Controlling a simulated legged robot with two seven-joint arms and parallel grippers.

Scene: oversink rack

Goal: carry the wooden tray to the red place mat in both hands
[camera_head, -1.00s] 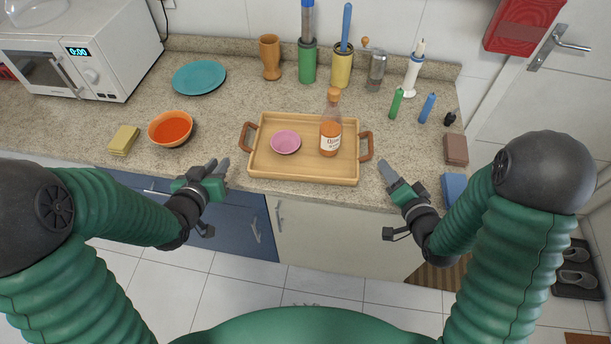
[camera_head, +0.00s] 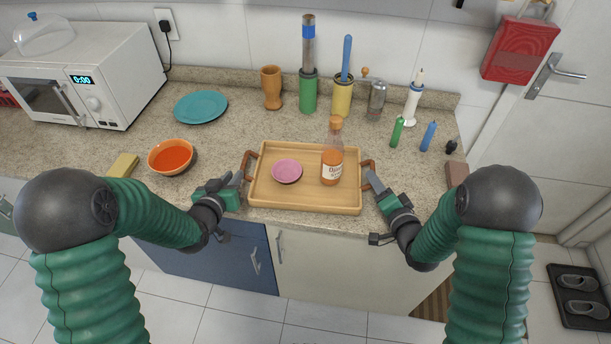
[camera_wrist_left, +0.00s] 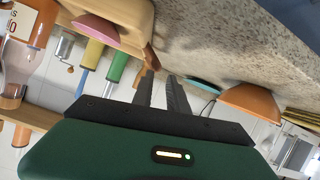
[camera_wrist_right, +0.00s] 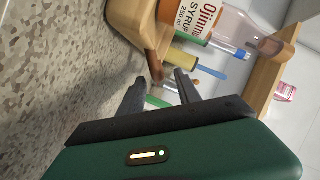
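The wooden tray (camera_head: 300,202) lies flat on the speckled counter, with a brown handle at each end. A pink bowl (camera_head: 287,171) and a syrup bottle (camera_head: 332,165) stand in it. My left gripper (camera_head: 240,179) is open beside the tray's left handle (camera_head: 250,162); in the left wrist view its two fingers are apart, with the handle near their tips. My right gripper (camera_head: 370,178) is open at the tray's right handle (camera_head: 369,166); in the right wrist view the handle (camera_wrist_right: 155,65) shows between the spread fingertips. I see no red place mat on the counter.
A microwave (camera_head: 85,75) stands at left. A brown block (camera_head: 457,173) sits at right.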

